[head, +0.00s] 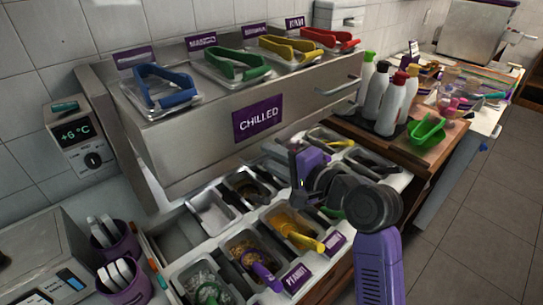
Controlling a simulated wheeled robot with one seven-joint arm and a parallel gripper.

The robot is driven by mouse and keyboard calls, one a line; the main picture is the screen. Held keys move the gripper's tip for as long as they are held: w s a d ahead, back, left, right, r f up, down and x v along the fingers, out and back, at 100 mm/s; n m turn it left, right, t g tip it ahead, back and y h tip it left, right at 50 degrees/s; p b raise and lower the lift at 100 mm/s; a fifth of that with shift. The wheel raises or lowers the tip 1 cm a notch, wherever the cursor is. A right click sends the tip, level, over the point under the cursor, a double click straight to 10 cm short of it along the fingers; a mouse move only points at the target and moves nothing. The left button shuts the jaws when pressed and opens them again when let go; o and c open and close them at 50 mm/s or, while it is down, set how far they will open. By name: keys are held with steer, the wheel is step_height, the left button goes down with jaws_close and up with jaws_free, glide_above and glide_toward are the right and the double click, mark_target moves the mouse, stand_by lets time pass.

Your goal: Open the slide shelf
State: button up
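The slide shelf seems to be the steel unit with the purple CHILLED sign (258,119) on its front panel (200,135). A bar handle (340,87) sits at the panel's right end. The panel stands over the topping pans, and I cannot tell how far it is slid. My gripper (298,168) is in front of and below the panel, over the pans, left of and below the handle and apart from it. It is seen from the side and back, so its fingers are not clear. No held object shows.
Several tongs (165,86) lie in trays on top of the unit. Topping pans (215,212) fill the counter below. A temperature box (75,133) is at left. The floor (460,240) at right is clear.

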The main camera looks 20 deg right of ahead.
steer(key=shift+w, duration=0.2)
steer(key=shift+c, duration=0.2)
steer(key=shift+f, duration=0.1)
jaws_close()
stand_by(1.1)
